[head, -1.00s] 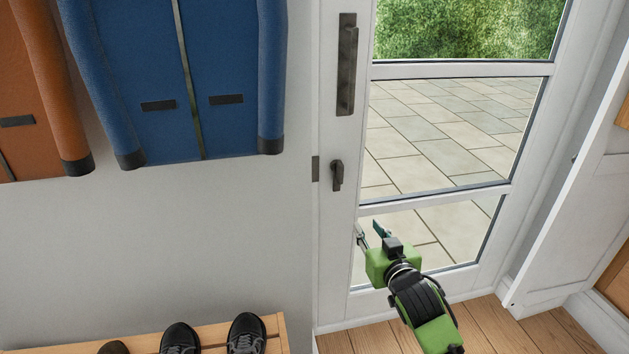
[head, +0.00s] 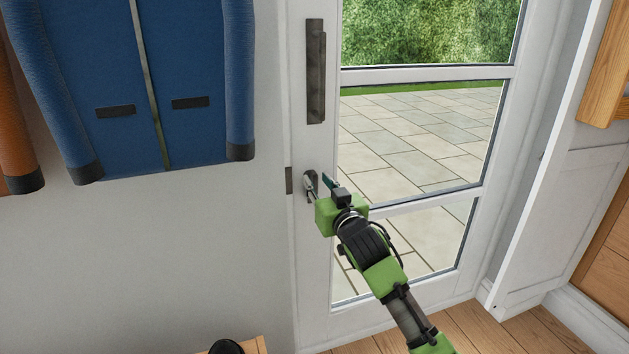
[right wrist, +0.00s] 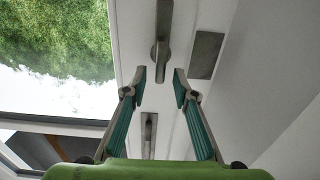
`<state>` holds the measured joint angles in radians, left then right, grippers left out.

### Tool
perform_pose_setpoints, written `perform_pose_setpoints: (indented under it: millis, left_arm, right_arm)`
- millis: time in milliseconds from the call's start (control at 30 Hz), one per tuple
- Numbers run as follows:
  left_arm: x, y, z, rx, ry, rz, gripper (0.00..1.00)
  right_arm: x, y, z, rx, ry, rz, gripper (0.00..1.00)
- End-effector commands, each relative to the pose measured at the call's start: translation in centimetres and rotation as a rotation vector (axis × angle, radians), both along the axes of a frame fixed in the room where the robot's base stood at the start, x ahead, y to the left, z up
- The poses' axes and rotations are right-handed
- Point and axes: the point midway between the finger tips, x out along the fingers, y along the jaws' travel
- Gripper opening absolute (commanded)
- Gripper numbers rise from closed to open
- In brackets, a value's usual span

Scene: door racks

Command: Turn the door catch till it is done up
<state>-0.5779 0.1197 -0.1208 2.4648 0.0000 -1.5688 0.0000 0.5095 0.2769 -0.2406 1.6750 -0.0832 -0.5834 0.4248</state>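The dark metal door catch (right wrist: 163,30) is on the white door stile. The right wrist view is turned over, so its lever, which points up there, hangs down on the door. In the head view the catch is mostly hidden behind my right gripper (head: 318,181). In the right wrist view my right gripper (right wrist: 159,73) is open and empty, its two fingertips apart and short of the catch, with the catch between their lines. I cannot tell the remaining distance exactly. A small dark plate (right wrist: 205,55) sits on the frame beside the catch. My left gripper is not in view.
A long pull handle (head: 316,75) is on the stile above the catch. The door's glass panes (head: 410,140) are to the right. A white panel (head: 560,190) stands at right. A shoe bench (head: 250,346) is below.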

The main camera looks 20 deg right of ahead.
Motion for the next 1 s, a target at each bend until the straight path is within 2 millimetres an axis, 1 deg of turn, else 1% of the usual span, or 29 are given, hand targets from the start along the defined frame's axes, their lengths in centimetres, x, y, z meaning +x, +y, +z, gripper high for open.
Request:
perform_pose_setpoints:
  millis: [33,100,233,400,633,667,700,733,767,1000]
  left_arm:
    - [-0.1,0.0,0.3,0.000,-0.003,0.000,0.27]
    - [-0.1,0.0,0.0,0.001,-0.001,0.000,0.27]
    - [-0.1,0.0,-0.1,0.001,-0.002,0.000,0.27]
    - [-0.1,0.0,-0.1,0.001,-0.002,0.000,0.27]
    - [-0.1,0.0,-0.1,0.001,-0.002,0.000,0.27]
    - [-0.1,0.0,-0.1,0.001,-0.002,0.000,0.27]
    - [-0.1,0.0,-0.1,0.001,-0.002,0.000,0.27]
    - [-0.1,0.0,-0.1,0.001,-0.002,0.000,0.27]
    - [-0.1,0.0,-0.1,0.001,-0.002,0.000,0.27]
    - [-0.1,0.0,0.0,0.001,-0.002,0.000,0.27]
  right_arm:
    - [0.8,0.0,0.0,0.000,0.000,0.000,0.26]
    - [1.6,0.1,-0.1,0.001,0.000,0.000,0.26]
    - [2.6,0.1,-0.1,0.001,0.000,0.000,0.26]
    - [3.1,0.1,0.0,0.001,0.000,0.000,0.26]
    - [3.1,0.1,0.0,0.000,0.000,0.000,0.26]
    - [3.1,0.1,0.0,0.001,0.000,0.000,0.21]
    - [3.1,0.1,0.0,0.000,0.000,0.000,0.11]
    - [3.1,0.1,0.0,0.000,0.000,0.000,0.03]
    - [3.1,0.1,0.0,0.000,0.000,0.000,0.00]
    - [3.1,0.1,0.0,0.004,0.001,0.000,0.00]
